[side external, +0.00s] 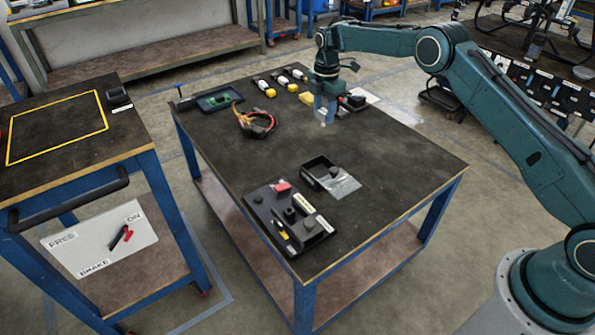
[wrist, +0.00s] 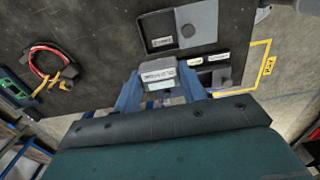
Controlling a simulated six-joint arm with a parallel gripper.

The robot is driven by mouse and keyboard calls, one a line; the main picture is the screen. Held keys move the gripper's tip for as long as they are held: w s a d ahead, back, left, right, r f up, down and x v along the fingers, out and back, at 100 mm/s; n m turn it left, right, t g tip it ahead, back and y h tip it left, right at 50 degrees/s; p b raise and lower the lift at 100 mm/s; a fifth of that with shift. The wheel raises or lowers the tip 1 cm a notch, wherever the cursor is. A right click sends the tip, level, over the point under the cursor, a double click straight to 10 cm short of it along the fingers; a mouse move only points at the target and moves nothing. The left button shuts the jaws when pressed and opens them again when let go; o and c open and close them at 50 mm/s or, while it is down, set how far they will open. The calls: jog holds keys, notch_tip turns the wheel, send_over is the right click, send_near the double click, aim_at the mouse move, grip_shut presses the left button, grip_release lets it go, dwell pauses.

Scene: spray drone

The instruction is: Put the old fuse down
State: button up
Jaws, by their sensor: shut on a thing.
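My gripper (side external: 324,112) points down over the back right part of the dark-topped workbench. Its blue fingers (wrist: 158,90) are shut on a small pale block with a printed label, the old fuse (wrist: 158,74). In the side view only a small pale tip of the fuse (side external: 323,123) shows below the fingers. It sits very low, close to the bench top; I cannot tell whether it touches. A black open box (side external: 318,170) with a grey plate (side external: 344,186) beside it stands nearer the front. The box also shows in the wrist view (wrist: 156,30).
A black fixture (side external: 290,218) with a red block is at the front left. Looped wires (side external: 256,123) and a tray with a green board (side external: 218,100) lie at the left. Several yellow-ended parts (side external: 285,84) line the back. Dark boxes (side external: 352,103) stand close right of my gripper.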

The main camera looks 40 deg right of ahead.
aim_at(323, 125)
jog(key=shift+f, duration=10)
jog(key=shift+f, duration=0.1)
jog(key=o, duration=1)
notch_tip(323, 125, up, 12)
jog(key=shift+r, duration=0.1)
